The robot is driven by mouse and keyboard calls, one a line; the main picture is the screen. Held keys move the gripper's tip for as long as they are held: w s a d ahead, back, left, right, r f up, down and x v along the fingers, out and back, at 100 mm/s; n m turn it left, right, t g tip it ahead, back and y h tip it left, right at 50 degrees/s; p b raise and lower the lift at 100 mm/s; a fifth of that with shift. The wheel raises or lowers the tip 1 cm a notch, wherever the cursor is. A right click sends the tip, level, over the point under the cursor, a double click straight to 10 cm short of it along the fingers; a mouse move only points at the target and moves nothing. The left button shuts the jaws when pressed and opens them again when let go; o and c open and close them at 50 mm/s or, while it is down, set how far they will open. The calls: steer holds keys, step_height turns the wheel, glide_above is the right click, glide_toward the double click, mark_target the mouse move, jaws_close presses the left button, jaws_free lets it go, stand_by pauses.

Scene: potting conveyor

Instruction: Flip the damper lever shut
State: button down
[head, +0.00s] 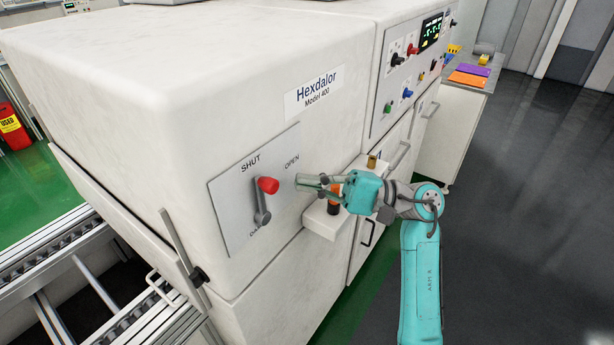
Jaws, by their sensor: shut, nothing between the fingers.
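The damper lever (262,206) is a grey handle with a red knob (268,185), on a grey plate (230,200) on the white machine's side. It stands roughly upright from its pivot. The plate reads SHUT at upper left and OPEN at upper right; a lower label is partly hidden by the lever. The knob lies between the two upper words in the picture; I cannot tell which setting it is at. My gripper (299,182) is shut and empty, to the right of the knob. Its fingers point left at the knob, with a small gap showing.
A small white shelf (322,222) with a dark, orange-topped item juts out below my gripper. Right of it are a control panel (378,100) with knobs and door handles. A roller conveyor (60,240) runs at left. Open floor lies at right.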

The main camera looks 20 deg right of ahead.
steer(key=v, duration=0.9)
steer(key=shift+s+f, duration=0.25)
steer(key=shift+d, duration=0.15)
steer(key=s+a+f+m+t+h, duration=0.4)
steer(key=s+m+t, duration=0.4)
steer(key=m, duration=0.9)
steer(key=s+a+f+m+t+h, duration=0.3)
steer(key=s+f+m+t, duration=0.3)
steer(key=m+t, duration=0.8)
steer(key=s+f+m+g+h, duration=0.6)
steer(key=s+m, duration=0.5)
steer(key=m, duration=0.6)
steer(key=s+d+f+m+g+h, duration=0.1)
steer(key=s+f+m+g+h, duration=0.5)
steer(key=s+m, duration=0.6)
steer(key=f+m+h, duration=0.1)
steer(key=f+m, duration=0.1)
steer(key=m, duration=0.3)
steer(key=shift+d+g, duration=0.2)
steer(key=shift+g, duration=0.1)
steer(key=shift+s+r, duration=0.1)
